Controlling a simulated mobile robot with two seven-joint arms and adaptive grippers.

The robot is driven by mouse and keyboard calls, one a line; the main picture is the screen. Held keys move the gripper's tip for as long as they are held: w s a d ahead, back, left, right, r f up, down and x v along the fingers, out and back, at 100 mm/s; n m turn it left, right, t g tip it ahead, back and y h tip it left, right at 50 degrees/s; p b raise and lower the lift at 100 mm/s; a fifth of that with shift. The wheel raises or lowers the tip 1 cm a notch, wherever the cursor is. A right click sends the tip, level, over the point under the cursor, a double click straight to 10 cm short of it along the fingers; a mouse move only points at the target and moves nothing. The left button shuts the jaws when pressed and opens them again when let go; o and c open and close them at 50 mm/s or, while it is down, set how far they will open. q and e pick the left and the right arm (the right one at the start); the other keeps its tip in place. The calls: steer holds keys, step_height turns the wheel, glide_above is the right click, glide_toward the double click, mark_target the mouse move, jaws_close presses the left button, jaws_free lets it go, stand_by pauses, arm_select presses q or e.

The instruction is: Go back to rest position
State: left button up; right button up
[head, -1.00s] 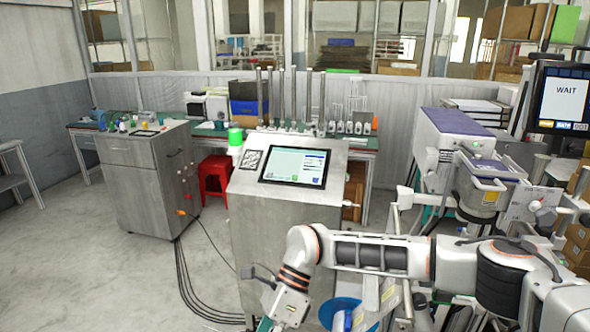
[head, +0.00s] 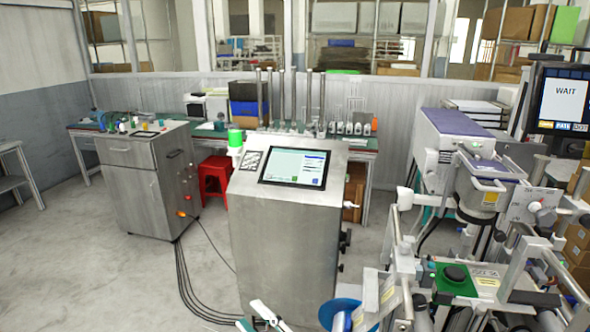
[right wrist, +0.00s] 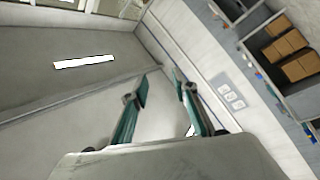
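Only a small part of my right gripper (head: 260,317) shows at the bottom edge of the head view, in front of the steel cabinet with the touchscreen. In the right wrist view, the two teal fingers of my right gripper (right wrist: 163,88) stand apart with nothing between them. Floor and wall surfaces show beyond them. My left gripper is not in the head view.
The steel cabinet (head: 275,235) with a touchscreen (head: 295,166) stands in the middle. A blue reel (head: 340,310) and a machine with a green plate (head: 455,278) are at the lower right. Free floor (head: 80,270) lies at left, with black cables.

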steer(key=d+f+m+t+h, duration=0.1)
steer(key=d+f+m+h, duration=0.55)
steer(key=d+f, duration=0.25)
steer(key=s+d+f+m+g+h, duration=0.2)
steer(key=s+d+f+m+h, duration=0.1)
steer(key=s+d+f, duration=0.5)
steer(key=s+d+f+m+g+h, duration=0.2)
steer(key=s+d+f+m+h, duration=0.2)
steer(key=d+f, duration=0.7)
steer(key=s+d+m, duration=0.2)
steer(key=s, duration=0.2)
steer(key=shift+d+f+g, duration=0.2)
steer(key=shift+f+g, duration=0.2)
